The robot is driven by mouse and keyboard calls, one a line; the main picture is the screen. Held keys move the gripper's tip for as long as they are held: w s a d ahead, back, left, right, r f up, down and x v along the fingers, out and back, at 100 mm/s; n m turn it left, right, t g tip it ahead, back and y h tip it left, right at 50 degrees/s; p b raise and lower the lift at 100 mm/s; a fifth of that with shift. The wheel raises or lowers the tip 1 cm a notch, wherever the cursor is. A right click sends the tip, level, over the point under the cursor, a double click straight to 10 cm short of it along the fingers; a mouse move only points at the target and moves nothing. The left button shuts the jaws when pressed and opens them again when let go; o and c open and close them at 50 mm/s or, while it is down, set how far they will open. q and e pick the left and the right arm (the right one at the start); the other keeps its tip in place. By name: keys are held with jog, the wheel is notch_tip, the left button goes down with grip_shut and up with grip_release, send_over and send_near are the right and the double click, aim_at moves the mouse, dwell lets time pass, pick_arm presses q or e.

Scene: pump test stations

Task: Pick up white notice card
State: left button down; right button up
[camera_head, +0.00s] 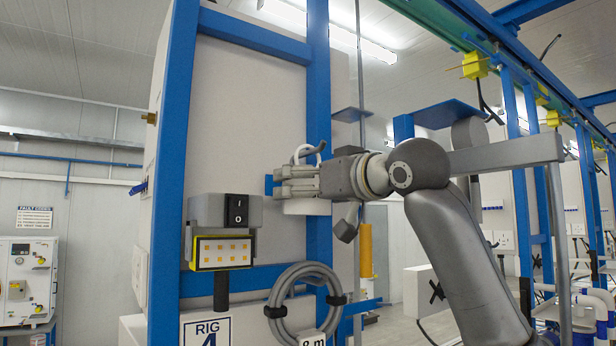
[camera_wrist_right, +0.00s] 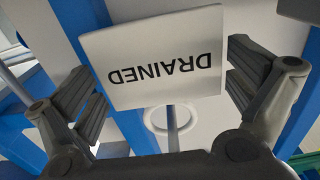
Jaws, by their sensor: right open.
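The white notice card (camera_wrist_right: 150,58) fills the middle of the right wrist view and reads "DRAINED", upside down there. My right gripper (camera_wrist_right: 165,78) is open, with one finger pair at each side of the card. A gap shows between the card's right edge and the right fingers; the left fingers are close to its left edge. In the head view, my right gripper (camera_head: 290,184) is in front of the blue upright, and I cannot make out the card's face there. My left gripper is in neither view.
A grey switch box (camera_head: 226,210) with a yellow-framed indicator panel (camera_head: 223,252) stands left of the gripper. A coiled grey hose (camera_head: 271,306) hangs below it. A blue upright (camera_head: 318,110) rises behind the gripper. In the wrist view, a white ring (camera_wrist_right: 151,121) shows below the card.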

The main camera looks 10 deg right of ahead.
jog(key=shift+w+a, duration=0.15)
jog(key=shift+w, duration=0.15)
jog(key=shift+s, duration=0.1)
jog(key=shift+c, duration=1.3)
jog(key=c, duration=0.5)
jog(key=shift+r, duration=0.25)
jog(key=shift+c, duration=0.2)
jog(key=shift+r, duration=0.45)
